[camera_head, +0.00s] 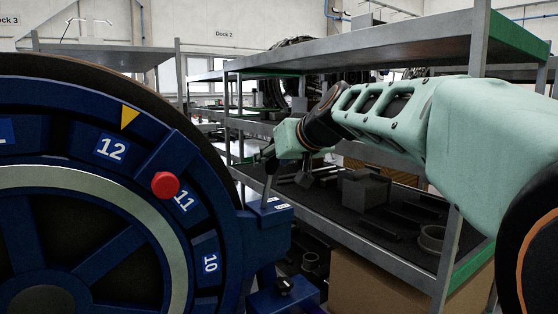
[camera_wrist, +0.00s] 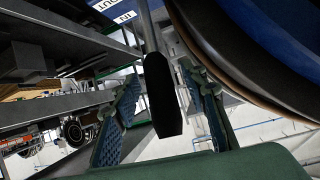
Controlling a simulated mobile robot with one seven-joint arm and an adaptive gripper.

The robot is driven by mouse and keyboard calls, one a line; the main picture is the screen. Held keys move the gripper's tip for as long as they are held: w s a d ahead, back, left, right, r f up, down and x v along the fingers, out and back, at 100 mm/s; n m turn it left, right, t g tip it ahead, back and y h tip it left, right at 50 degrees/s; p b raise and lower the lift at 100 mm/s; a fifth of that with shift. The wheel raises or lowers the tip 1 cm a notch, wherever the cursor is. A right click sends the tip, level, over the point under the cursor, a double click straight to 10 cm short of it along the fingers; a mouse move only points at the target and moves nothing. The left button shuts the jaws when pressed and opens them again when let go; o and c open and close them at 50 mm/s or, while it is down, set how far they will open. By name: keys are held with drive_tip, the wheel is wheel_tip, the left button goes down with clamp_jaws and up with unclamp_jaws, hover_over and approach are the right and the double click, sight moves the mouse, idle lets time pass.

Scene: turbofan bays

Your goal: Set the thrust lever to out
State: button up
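The thrust lever (camera_head: 267,184) is a thin grey rod rising from a blue housing (camera_head: 268,232) beside the big blue wheel. It leans slightly right in the head view. In the wrist view its dark handle (camera_wrist: 162,97) points toward the camera, and small OUT and IN labels show near the rod's base, at the top. My gripper (camera_wrist: 163,82) is open, with one finger on each side of the handle and gaps visible on both sides. In the head view my gripper (camera_head: 272,155) is at the lever's top, its fingers small and partly hidden.
The blue wheel (camera_head: 85,250) with numbers, a yellow pointer (camera_head: 129,116) and a red knob (camera_head: 165,185) fills the left. A metal shelf rack (camera_head: 380,255) with dark parts stands behind and right of my arm. A cardboard box (camera_head: 380,290) sits below it.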

drive_tip(key=shift+r, duration=5)
